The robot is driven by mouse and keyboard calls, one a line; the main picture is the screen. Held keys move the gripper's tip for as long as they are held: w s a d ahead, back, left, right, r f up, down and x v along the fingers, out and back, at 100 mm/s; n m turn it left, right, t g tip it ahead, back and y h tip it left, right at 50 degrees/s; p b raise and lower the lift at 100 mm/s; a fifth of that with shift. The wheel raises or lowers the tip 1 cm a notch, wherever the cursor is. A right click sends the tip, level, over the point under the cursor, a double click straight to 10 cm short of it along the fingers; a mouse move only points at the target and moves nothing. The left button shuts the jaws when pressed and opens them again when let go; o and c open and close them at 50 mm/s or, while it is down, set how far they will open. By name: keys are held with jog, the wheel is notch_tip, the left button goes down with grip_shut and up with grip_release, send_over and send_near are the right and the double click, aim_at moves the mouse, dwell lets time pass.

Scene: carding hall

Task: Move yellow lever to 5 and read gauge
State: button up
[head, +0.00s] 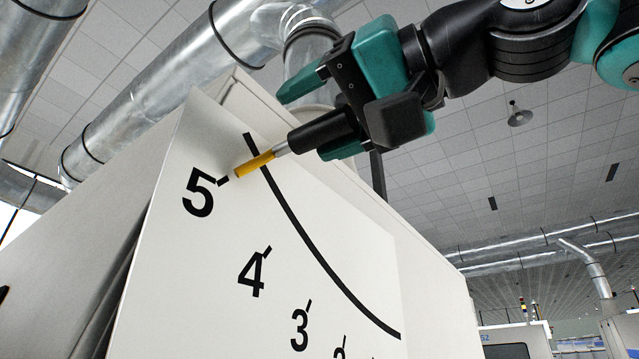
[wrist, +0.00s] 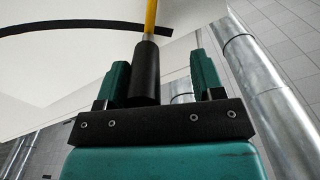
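The yellow lever (head: 255,163) lies across the upper end of the black arc on the white scale panel (head: 215,260). Its yellow tip points at the tick beside the 5 (head: 199,192), with a small space between. Its black handle (head: 322,132) also shows in the wrist view (wrist: 145,75). My gripper (head: 304,127) is open, with its teal fingers on either side of the handle. In the wrist view, the handle is close beside the left finger, and a clear gap separates it from the right finger. I see no gauge in either view.
The panel also carries the 4 (head: 251,275) and 3 (head: 299,329), with lower numbers partly cut off. A pale cabinet (head: 340,190) stands behind the panel. Silver ducts (head: 150,95) run overhead. There is open air right of the cabinet, with other machines (head: 515,340) far off.

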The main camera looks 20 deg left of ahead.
jog(key=shift+f, duration=0.1)
dwell(0.5)
jog(key=shift+d, duration=0.3)
jog(key=b+v, duration=0.2)
jog(key=v, duration=0.9)
jog(key=shift+s+d, duration=0.15)
